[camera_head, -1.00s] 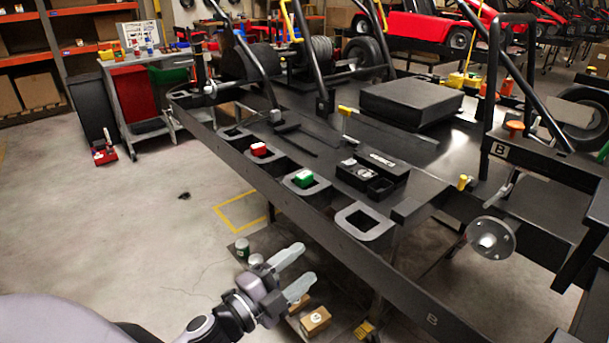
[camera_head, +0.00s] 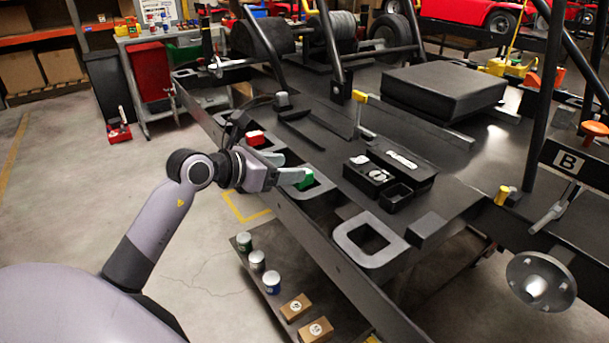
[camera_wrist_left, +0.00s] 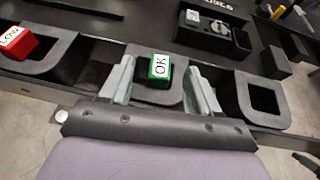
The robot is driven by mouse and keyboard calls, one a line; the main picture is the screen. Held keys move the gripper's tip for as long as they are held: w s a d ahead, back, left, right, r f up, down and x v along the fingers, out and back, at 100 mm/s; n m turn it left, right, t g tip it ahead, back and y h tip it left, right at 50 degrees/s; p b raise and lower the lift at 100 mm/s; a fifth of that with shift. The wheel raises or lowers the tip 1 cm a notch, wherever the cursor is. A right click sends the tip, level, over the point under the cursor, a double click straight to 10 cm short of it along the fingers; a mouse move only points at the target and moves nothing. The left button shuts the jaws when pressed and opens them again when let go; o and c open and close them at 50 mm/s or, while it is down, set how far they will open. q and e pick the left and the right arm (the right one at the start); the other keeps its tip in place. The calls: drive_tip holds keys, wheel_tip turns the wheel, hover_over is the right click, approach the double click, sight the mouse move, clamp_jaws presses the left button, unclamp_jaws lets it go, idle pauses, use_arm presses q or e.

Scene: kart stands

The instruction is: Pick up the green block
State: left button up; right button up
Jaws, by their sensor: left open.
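The green block (camera_head: 304,178) lies in a grey square holder (camera_head: 320,188) on the edge of the black kart stand. In the left wrist view the green block (camera_wrist_left: 160,67) shows a white label reading OK. My left gripper (camera_head: 284,167) is open, with its fingers reaching over the holder. In the wrist view the fingers of my left gripper (camera_wrist_left: 160,85) stand on either side of the block, with a gap to each side. The lower part of the block is hidden in the head view. My right gripper is not in view.
A red block (camera_head: 255,138) sits in the holder to the left; it also shows in the wrist view (camera_wrist_left: 17,42). An empty holder (camera_head: 370,239) is to the right. A black box of parts (camera_head: 385,178) lies behind. Cans and small boxes stand on a low shelf (camera_head: 262,290).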

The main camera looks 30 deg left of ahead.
use_arm(q)
drive_tip(key=shift+x, duration=0.85)
drive_tip(key=shift+f+x, duration=0.15)
drive_tip(key=shift+x, duration=1.2)
drive_tip(key=shift+f+x, duration=0.15)
drive_tip(key=shift+x, duration=1.25)
drive_tip(key=shift+s, duration=0.15)
drive_tip(key=c, duration=1)
